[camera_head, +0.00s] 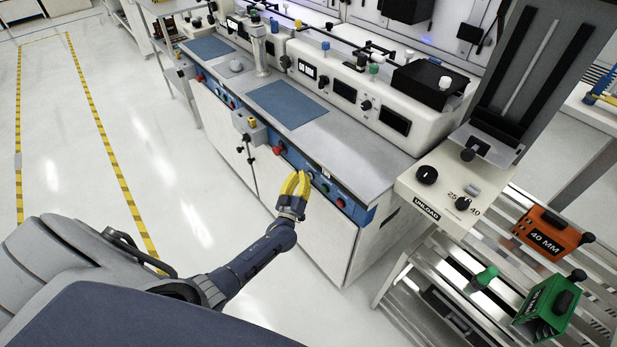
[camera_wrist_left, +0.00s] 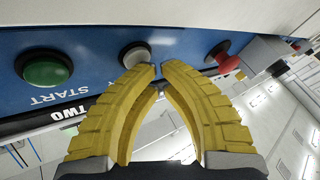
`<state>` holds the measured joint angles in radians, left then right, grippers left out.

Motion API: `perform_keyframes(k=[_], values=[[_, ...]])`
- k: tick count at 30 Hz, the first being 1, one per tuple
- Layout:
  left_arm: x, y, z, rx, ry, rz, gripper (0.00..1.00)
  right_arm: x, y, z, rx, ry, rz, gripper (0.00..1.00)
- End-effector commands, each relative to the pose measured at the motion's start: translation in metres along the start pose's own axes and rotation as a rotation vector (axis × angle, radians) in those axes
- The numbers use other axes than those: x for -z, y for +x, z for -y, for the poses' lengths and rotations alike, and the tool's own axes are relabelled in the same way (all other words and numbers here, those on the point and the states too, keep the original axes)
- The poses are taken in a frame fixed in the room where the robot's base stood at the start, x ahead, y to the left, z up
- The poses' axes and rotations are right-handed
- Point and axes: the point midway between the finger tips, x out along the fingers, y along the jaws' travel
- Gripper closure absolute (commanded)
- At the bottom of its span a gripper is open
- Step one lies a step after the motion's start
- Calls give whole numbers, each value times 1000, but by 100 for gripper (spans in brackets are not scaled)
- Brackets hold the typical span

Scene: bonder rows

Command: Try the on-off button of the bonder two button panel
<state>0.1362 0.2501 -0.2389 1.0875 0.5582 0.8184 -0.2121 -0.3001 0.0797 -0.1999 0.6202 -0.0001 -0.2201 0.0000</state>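The blue button panel shows upside down in the left wrist view (camera_wrist_left: 95,45), with a green START button (camera_wrist_left: 47,68), a grey-white round button (camera_wrist_left: 136,55) and a red mushroom button (camera_wrist_left: 222,52). Part of a "TWO" label shows below START. My left gripper (camera_wrist_left: 158,70) has its yellow fingertips drawn together just below the grey-white button; I cannot tell whether they touch it. In the head view the left gripper (camera_head: 298,177) is in front of the blue panel strip (camera_head: 356,211) and hides part of it. My right gripper is not in view.
A grey worktop (camera_head: 340,140) with a blue mat (camera_head: 287,105) lies above the panel. A white unit with an UNLOAD label (camera_head: 426,208) stands right, above slatted shelves holding an orange 40 MM block (camera_head: 545,235) and a green block (camera_head: 545,308). Open floor lies left.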

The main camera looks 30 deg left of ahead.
Motion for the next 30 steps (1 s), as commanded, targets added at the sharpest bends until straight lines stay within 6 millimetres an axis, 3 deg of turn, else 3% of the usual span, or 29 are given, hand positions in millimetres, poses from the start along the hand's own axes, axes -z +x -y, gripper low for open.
perform_keyframes(k=[17,30], values=[[-1,2,-1,0,0,1,100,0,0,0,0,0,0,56],[6,-10,5,0,1,0,100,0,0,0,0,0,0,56]])
